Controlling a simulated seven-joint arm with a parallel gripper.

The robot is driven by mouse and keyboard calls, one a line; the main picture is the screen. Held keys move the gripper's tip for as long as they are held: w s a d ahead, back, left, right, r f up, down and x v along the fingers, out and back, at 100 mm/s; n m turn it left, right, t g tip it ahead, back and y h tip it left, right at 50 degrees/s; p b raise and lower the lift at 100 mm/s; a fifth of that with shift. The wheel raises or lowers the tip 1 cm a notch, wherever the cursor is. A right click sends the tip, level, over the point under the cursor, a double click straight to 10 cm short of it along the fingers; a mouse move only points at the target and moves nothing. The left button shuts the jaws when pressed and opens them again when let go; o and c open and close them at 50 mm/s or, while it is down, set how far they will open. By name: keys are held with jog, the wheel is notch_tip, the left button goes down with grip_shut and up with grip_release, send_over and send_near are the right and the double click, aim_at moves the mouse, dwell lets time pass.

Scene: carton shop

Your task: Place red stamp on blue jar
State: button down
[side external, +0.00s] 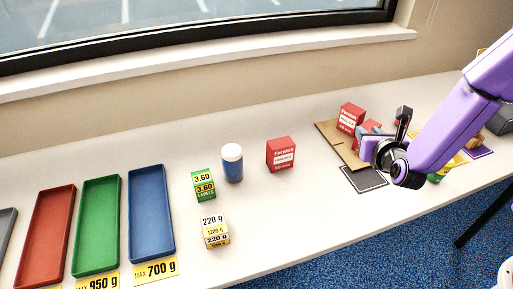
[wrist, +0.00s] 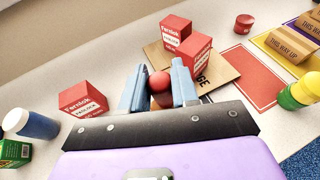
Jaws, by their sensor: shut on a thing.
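My gripper (wrist: 160,78) has its two light-blue fingers closed on the round red knob of the red stamp (wrist: 161,88). The stamp's lower part is hidden behind my gripper in the wrist view. In the side external view my gripper (side external: 371,139) is at the right, by a flat brown cardboard piece, and the held stamp is hard to make out. The blue jar (side external: 232,165) with a white lid stands upright mid-table, well to the left of my gripper. It also shows at the left edge of the wrist view (wrist: 36,126).
A red carton (side external: 281,155) stands between the jar and my gripper. A green label box (side external: 203,184) and a yellow-white box (side external: 214,231) are near the jar. Red, green and blue trays (side external: 151,213) lie left. More red cartons (wrist: 175,30) stand by the cardboard (wrist: 225,70).

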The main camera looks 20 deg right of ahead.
jog(key=w+a+r+n+y, duration=0.1)
jog(key=a+r+n+y, duration=0.45)
jog(key=a, duration=0.55)
jog(key=w+a+r+n+y, duration=0.1)
jog(key=a+r+n+y, duration=0.4)
jog(key=a, duration=0.7)
jog(key=m, duration=0.1)
send_over(232, 150)
notch_tip(232, 150, down, 8)
jog(key=shift+w+a+f+g+y, duration=0.1)
jog(key=shift+f+g+y, duration=0.2)
jog(key=shift+f, duration=1.45)
jog(key=shift+f, duration=0.1)
jog(key=c, duration=0.8)
grip_release()
jog(key=shift+c, duration=0.2)
